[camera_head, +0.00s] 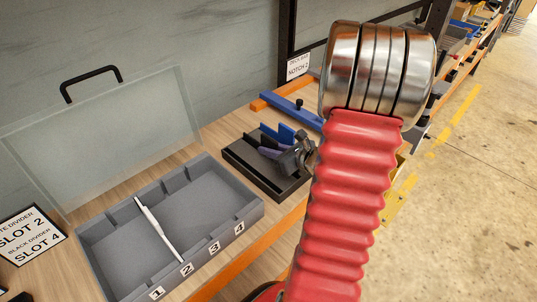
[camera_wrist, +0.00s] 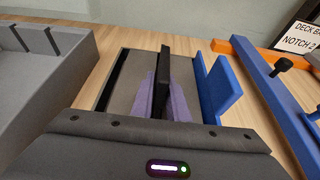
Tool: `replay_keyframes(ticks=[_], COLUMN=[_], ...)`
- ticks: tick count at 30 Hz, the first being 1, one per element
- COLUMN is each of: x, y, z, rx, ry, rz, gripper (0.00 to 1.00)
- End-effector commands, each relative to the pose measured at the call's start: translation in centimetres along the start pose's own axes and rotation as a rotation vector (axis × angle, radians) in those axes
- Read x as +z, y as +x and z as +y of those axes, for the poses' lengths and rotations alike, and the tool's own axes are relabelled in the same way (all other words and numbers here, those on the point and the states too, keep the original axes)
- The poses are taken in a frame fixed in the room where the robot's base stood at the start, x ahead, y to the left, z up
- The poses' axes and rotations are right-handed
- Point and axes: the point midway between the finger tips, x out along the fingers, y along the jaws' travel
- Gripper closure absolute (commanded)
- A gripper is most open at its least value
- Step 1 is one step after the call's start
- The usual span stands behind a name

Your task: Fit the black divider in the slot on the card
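The card (camera_head: 33,236) at the left reads slot 2 for the white divider and slot 4 for the black divider. The grey tray (camera_head: 92,258) has slots numbered 1 to 4 along its front wall; slot 4 looks empty. The black divider (camera_wrist: 163,75) stands upright in the dark rack (camera_head: 288,193). My gripper (camera_wrist: 163,100) is at the rack, its purplish fingers one on each side of the black divider. I cannot tell whether they press on it. The divider's lower part is hidden by my gripper.
A white divider (camera_head: 158,229) stands in slot 2. A blue divider (camera_wrist: 217,90) stands right of the black one in the rack. A clear lid (camera_head: 120,120) with a black handle leans behind the tray. A blue-and-orange fixture (camera_wrist: 265,75) stands right of the rack.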

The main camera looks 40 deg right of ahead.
Motion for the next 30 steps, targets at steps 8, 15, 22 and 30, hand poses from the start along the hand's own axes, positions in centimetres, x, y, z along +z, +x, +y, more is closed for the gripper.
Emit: replay_keyframes(ticks=[8, 15, 22, 30], x=[0.0, 0.0, 0.3, 2.4], y=[0.0, 0.0, -0.1, -0.9], z=[0.0, 0.0, 0.0, 0.0], rx=[0.0, 0.0, 0.0, -0.001], ry=[0.0, 0.0, -0.001, -0.004], rz=[0.0, 0.0, -0.001, -0.003], gripper=[1.0, 1.0, 1.0, 1.0])
